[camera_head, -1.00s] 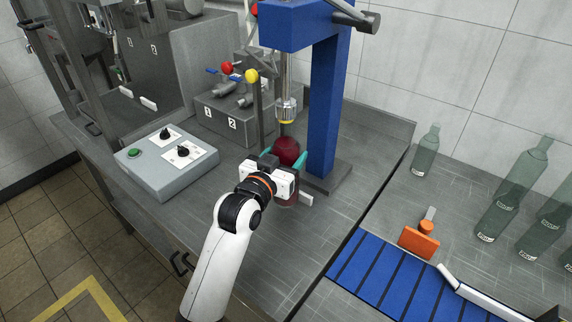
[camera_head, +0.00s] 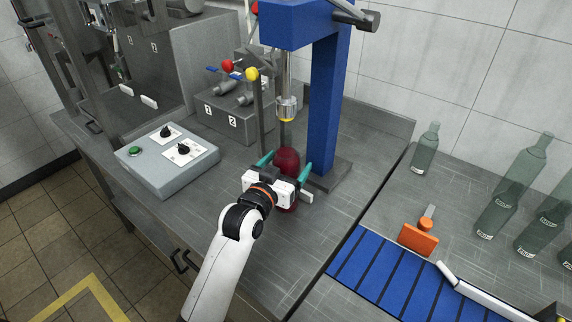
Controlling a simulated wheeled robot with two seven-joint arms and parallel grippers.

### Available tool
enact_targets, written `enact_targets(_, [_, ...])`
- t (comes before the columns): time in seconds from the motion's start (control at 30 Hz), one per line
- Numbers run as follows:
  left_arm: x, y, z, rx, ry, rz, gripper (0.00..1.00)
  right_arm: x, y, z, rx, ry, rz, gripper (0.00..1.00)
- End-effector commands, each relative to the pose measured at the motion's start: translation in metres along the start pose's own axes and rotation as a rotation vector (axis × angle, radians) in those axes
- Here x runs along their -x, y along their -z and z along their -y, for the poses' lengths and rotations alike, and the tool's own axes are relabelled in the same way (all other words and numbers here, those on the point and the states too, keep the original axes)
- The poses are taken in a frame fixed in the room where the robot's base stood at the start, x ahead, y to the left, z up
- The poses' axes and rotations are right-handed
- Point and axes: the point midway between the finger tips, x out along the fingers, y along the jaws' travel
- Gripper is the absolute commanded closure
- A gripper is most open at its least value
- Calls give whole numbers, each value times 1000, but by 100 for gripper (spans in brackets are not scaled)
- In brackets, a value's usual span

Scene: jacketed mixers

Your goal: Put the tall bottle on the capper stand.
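A bottle with dark red contents (camera_head: 288,160) stands upright at the blue capper stand (camera_head: 325,110), under the capper's metal head (camera_head: 287,106). Its lower part is largely hidden behind my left gripper. My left gripper (camera_head: 285,165) is open, with its teal fingers spread on either side of the bottle and a visible gap to it. I cannot tell exactly how the bottle sits on the stand's base. My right gripper is not in view.
A grey control box (camera_head: 166,165) stands left on the metal bench. A valve block (camera_head: 225,112) with red and yellow knobs is behind. Right are a blue conveyor (camera_head: 385,275), an orange piece (camera_head: 417,240) and several green glass bottles (camera_head: 425,150). The bench front is clear.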

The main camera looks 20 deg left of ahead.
Motion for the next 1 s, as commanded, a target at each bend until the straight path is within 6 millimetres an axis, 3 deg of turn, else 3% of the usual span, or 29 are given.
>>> enact_targets(0.27, [0,-3,0,0,0,1,18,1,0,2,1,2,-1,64])
enact_targets(0.37, [10,-1,0,0,0,-1,18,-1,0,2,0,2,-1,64])
enact_targets(0.8, [98,-1,0,-1,-1,-1,18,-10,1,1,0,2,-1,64])
enact_targets(1.0, [117,-2,0,0,-2,0,18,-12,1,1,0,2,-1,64])
